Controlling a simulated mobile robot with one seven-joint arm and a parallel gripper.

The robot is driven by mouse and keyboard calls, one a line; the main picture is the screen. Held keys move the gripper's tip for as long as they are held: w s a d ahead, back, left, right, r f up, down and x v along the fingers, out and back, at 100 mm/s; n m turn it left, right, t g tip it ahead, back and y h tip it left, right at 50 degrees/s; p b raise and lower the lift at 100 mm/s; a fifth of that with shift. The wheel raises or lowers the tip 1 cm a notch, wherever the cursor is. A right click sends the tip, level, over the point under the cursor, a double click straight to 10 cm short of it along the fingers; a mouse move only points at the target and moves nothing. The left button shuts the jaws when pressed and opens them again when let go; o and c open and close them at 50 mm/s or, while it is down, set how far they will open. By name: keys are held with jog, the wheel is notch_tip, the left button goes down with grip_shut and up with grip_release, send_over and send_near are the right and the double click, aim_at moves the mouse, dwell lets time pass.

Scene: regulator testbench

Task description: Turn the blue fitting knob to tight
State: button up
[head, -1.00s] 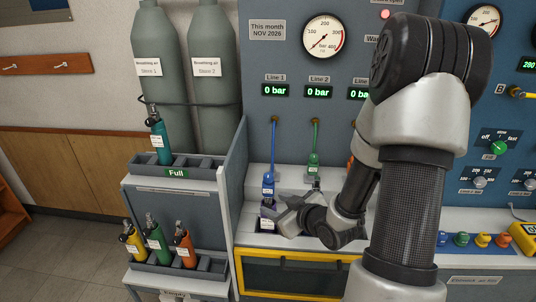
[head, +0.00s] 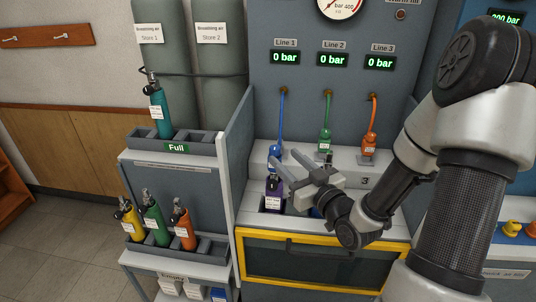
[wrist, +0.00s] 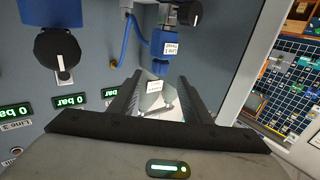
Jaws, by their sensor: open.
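The blue fitting (head: 274,154) hangs on a blue hose at the left filling place, under the Line 1 display, above a purple cylinder (head: 273,193). In the wrist view the blue fitting (wrist: 163,45) carries a white label and has a dark knob (wrist: 190,13) beside it. My gripper (head: 276,160) is open, with its two fingers pointing left towards the fitting and the purple cylinder's top. In the wrist view the fitting shows just beyond the fingertips of my gripper (wrist: 160,78). Nothing is visibly clamped. The knob's setting is too small to read.
A green fitting (head: 325,140) and an orange fitting (head: 370,142) hang to the right. A grey side panel (head: 238,150) stands close on the left. A yellow-framed door (head: 320,262) lies below. A rack (head: 190,243) of small cylinders stands at left.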

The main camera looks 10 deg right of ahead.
aim_at(272, 145)
jog(key=x, duration=1.1)
jog(key=shift+d, duration=0.1)
jog(key=c, duration=1.1)
jog(key=shift+o, duration=0.2)
